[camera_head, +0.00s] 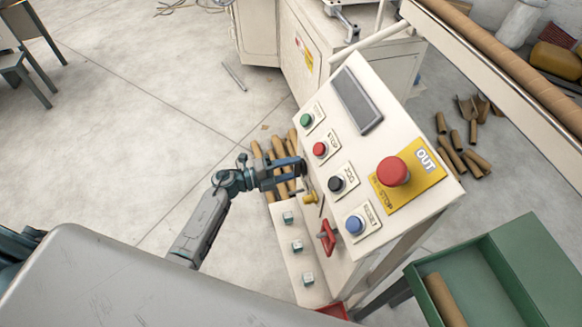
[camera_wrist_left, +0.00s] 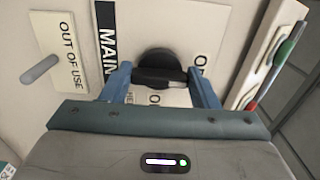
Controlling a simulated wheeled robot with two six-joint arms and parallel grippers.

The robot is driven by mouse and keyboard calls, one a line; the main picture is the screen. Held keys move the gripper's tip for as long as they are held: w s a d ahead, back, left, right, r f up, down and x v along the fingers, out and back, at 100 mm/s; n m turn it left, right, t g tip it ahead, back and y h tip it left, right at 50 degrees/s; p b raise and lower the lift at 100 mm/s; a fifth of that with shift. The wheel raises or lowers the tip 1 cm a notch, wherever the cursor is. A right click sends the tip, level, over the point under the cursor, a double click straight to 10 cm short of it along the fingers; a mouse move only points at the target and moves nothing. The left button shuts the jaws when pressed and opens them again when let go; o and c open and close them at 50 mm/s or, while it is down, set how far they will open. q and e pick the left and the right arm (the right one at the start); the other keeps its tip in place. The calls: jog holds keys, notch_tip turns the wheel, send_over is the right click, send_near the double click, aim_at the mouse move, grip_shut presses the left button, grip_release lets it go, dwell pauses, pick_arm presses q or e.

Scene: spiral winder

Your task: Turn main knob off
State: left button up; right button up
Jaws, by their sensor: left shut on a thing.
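The main knob (camera_wrist_left: 158,68) is a round black dial with a raised grip bar, on a white plate marked "MAIN" on the side of the panel. In the left wrist view its grip bar lies across the picture between my two blue fingers. My left gripper (camera_wrist_left: 160,82) is shut on this bar, and it also shows in the head view (camera_head: 298,168) against the left side of the control box (camera_head: 328,107). My right gripper is not in view.
An "OUT OF USE" plate with a grey peg (camera_wrist_left: 41,69) is beside the knob. On the box are a red stop button (camera_head: 393,171), smaller buttons, a yellow knob (camera_head: 309,198) and a red handle (camera_head: 327,238). A green bin (camera_head: 500,270) stands at right.

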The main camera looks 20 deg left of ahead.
pick_arm(q)
jog(key=o, duration=1)
jog(key=shift+a, duration=0.15)
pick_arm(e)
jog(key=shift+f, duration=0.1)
pick_arm(q)
jog(key=b+v, duration=0.3)
jog(key=v, duration=0.7)
jog(key=shift+s+a, duration=0.2)
jog(key=shift+s, duration=0.05)
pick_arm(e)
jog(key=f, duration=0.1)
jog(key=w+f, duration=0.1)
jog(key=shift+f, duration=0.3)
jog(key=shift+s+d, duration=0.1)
